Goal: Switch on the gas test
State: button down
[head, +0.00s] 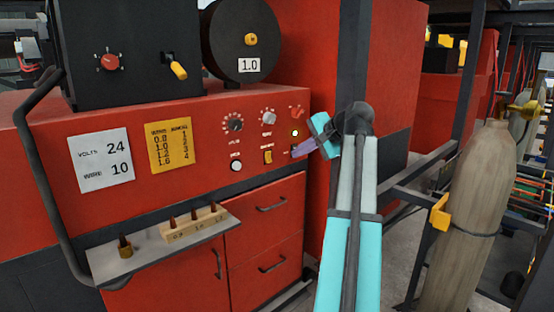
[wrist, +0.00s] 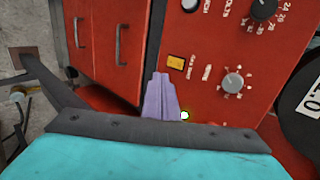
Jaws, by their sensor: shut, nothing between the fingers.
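The gas test switch (head: 268,157) is a small amber rocker on the red panel of the welding machine, with a small label beside it. It also shows in the wrist view (wrist: 175,61), ahead of my fingertips and slightly right. Whether it is on or off cannot be told. My gripper (head: 304,149) has purple fingers, shut and empty. It is to the right of the switch in the head view, apart from it. The fingers also show in the wrist view (wrist: 160,78), pointing toward the panel.
A lit green lamp (head: 295,133) is just above my fingers. Knobs (head: 233,122) and a white button (head: 236,166) share the panel. Red drawers (head: 272,235) and a shelf with nozzles (head: 165,245) lie below. A gas cylinder (head: 470,215) stands at right.

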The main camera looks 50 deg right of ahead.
jog(key=shift+s+d+r, duration=0.1)
jog(key=shift+s+r, duration=0.1)
jog(key=shift+r, duration=0.3)
jog(key=p, duration=0.3)
send_near(269, 161)
notch_tip(269, 161, down, 3)
jog(key=shift+w+d+f+p, duration=0.1)
jog(key=shift+w+p, duration=0.2)
jog(key=shift+w, duration=0.85)
jog(key=shift+w+d+f+p, duration=0.15)
jog(key=shift+w+p, duration=0.15)
jog(key=shift+w, duration=0.9)
jog(key=shift+a, duration=0.1)
